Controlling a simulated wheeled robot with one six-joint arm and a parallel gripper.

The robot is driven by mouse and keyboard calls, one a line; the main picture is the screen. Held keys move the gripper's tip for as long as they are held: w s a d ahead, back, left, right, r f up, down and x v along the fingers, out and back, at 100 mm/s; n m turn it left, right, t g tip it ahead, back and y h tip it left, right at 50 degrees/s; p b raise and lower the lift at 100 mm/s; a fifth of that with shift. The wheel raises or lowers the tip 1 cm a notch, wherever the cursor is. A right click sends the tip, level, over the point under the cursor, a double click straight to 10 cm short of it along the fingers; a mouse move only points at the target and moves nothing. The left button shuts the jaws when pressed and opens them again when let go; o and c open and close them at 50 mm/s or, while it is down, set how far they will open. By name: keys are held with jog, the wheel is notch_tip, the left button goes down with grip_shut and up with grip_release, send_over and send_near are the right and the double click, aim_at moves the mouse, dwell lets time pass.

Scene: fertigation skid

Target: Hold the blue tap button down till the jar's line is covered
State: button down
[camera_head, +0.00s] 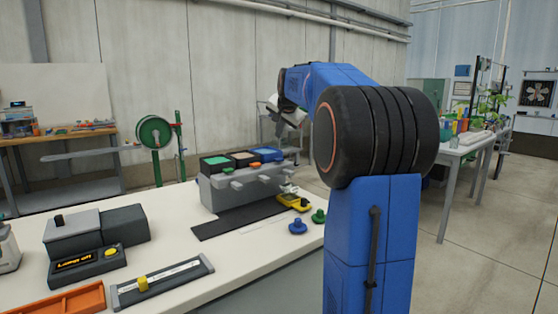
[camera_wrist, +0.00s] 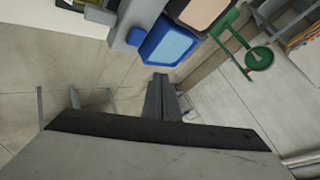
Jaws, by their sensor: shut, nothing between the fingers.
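A grey dispenser (camera_head: 240,190) stands on the white bench, with several taps along its front. Its top carries a green pad, a tan pad and a blue pad (camera_head: 266,154). The blue pad, with a lighter centre, also shows in the wrist view (camera_wrist: 168,44). I cannot tell which part is the blue tap button. My gripper (camera_wrist: 161,78) is shut and empty, its tips just below the blue pad's edge in the wrist view. In the head view my gripper (camera_head: 287,112) is above and behind the dispenser's right end; contact is not visible. I cannot make out a jar or its line.
A black mat (camera_head: 225,223) lies before the dispenser. A yellow item (camera_head: 292,202), a blue knob (camera_head: 297,227) and a green knob (camera_head: 319,216) are near its right end.

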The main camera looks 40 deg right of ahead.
aim_at(280, 159)
jog(key=shift+f, duration=3.2)
jog(key=shift+f, duration=0.15)
jog(key=shift+f, duration=0.3)
jog(key=shift+f, duration=0.55)
dwell(3.8)
